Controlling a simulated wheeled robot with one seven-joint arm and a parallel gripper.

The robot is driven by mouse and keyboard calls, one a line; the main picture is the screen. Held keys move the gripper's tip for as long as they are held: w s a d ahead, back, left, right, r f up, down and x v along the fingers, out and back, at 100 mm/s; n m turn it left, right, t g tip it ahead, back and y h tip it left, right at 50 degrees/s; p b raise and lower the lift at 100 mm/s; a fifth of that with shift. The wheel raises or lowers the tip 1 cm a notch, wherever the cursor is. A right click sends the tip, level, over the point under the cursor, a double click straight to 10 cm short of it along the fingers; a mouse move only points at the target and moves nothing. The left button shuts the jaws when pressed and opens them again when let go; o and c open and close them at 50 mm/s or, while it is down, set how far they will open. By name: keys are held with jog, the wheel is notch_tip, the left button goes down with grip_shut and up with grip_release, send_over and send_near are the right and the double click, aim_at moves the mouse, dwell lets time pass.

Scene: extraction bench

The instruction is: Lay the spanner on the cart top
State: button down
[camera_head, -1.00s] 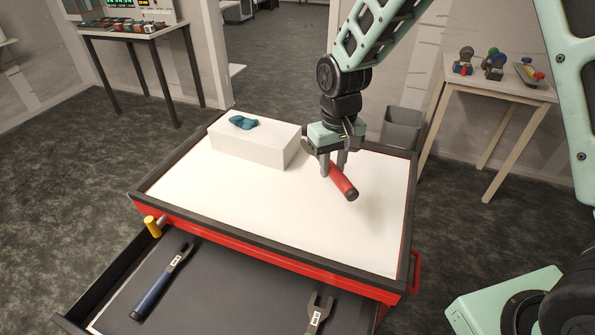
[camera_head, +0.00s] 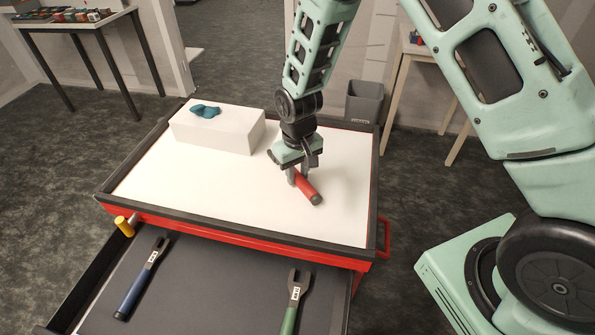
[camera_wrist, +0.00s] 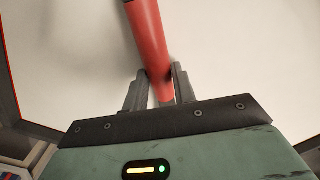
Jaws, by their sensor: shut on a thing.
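The spanner (camera_head: 306,187) has a red handle with a dark end cap, and its dark head shows partly behind my gripper. My gripper (camera_head: 298,179) is shut on the red handle, low over the white cart top (camera_head: 235,202). The handle slants down toward the front right. I cannot tell whether the spanner touches the surface. In the wrist view the red handle (camera_wrist: 150,45) runs between the two fingers (camera_wrist: 160,88), with the pale cart top behind it.
A white block (camera_head: 215,133) with a blue object (camera_head: 205,111) on it stands at the cart's back left. A dark raised rim edges the top. The open drawer below holds a blue-handled spanner (camera_head: 137,285) and a green-handled one (camera_head: 294,295). The cart top's front and left are clear.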

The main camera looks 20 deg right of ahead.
aim_at(298, 173)
jog(key=c, duration=1.1)
grip_release()
jog(key=shift+f, duration=0.15)
jog(key=shift+c, duration=0.2)
notch_tip(298, 173, up, 12)
jog(key=b, duration=0.3)
jog(key=s+a+r+n, duration=0.2)
jog(key=s+r, duration=0.1)
jog(key=s, duration=1)
jog(key=s+a+r+n, duration=0.3)
jog(key=s, duration=1)
jog(key=shift+r+n+y, duration=0.3)
jog(key=shift+a, duration=0.1)
